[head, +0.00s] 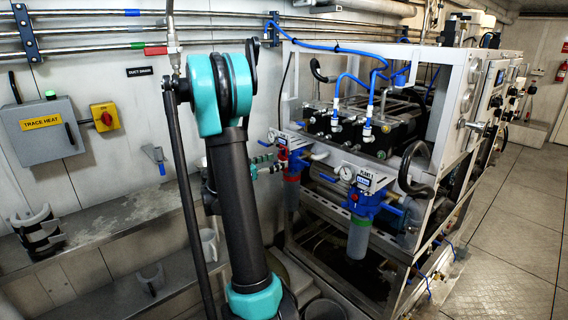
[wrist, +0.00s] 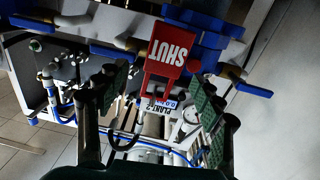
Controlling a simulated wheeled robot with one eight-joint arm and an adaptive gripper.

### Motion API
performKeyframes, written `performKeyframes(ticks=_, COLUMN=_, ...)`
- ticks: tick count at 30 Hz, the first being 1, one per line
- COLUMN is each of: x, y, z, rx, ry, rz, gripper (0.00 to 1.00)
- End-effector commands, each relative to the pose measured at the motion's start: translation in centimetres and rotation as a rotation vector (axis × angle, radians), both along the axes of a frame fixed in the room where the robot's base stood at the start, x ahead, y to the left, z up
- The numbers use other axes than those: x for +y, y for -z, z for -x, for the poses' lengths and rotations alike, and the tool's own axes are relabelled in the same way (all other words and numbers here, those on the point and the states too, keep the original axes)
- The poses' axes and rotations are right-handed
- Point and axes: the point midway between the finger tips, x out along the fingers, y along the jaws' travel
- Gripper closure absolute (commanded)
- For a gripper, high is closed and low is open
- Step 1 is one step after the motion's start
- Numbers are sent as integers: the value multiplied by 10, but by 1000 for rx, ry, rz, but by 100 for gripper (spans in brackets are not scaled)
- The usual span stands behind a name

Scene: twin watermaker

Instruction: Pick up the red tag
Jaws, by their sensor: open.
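The red tag (wrist: 168,48) shows in the wrist view with white lettering reading SHUT, upside down in the picture. It is just beyond my fingertips, near the middle line between them, and a red loop part extends from it toward a PLANT-2 label (wrist: 158,107). My gripper (wrist: 162,90) is open, with one green-padded finger on each side and nothing held. I cannot tell whether a finger touches the tag. In the head view a red patch (head: 297,162) shows beside the left filter unit; I cannot tell whether it is the tag.
Blue valve handles (wrist: 253,90) and pipes lie close around the tag. The watermaker frame (head: 450,110) stands to the right, with a PLANT 1 filter (head: 359,235) at its front. A wall shelf (head: 110,225) is at left. The floor at right (head: 500,240) is clear.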

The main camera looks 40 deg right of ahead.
Motion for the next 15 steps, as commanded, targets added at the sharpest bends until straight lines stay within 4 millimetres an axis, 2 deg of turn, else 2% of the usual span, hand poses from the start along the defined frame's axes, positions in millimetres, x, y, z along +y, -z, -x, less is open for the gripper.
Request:
performKeyframes(ticks=4, x=-17, y=0, z=0, rx=0, ry=1, rz=0, gripper=33)
performKeyframes(ticks=12, x=-20, y=0, z=-1, rx=0, ry=0, rz=0, gripper=33)
performKeyframes(ticks=13, x=-20, y=0, z=-1, rx=0, ry=0, rz=0, gripper=34)
performKeyframes(ticks=15, x=-20, y=0, z=-1, rx=0, ry=0, rz=0, gripper=43)
